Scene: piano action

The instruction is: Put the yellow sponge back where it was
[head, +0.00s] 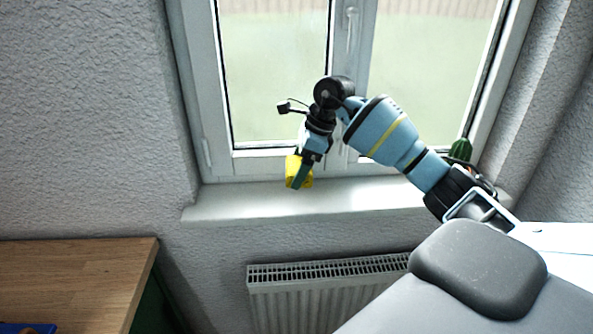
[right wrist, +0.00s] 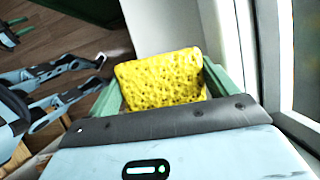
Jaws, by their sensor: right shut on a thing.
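The yellow sponge (head: 291,170) is in my right gripper (head: 299,175), in front of the window and over the window sill (head: 240,201). In the right wrist view the sponge (right wrist: 160,79) fills the space between the two green fingers of the right gripper (right wrist: 162,88). The gripper is shut on it. In the head view the green finger covers part of the sponge. I cannot tell whether the sponge touches the sill.
The window (head: 272,75) is behind the gripper. A green cactus (head: 461,149) stands at the sill's right end, behind my arm. A radiator (head: 315,295) hangs below the sill. A wooden table (head: 75,280) is at the lower left. The sill's left part is clear.

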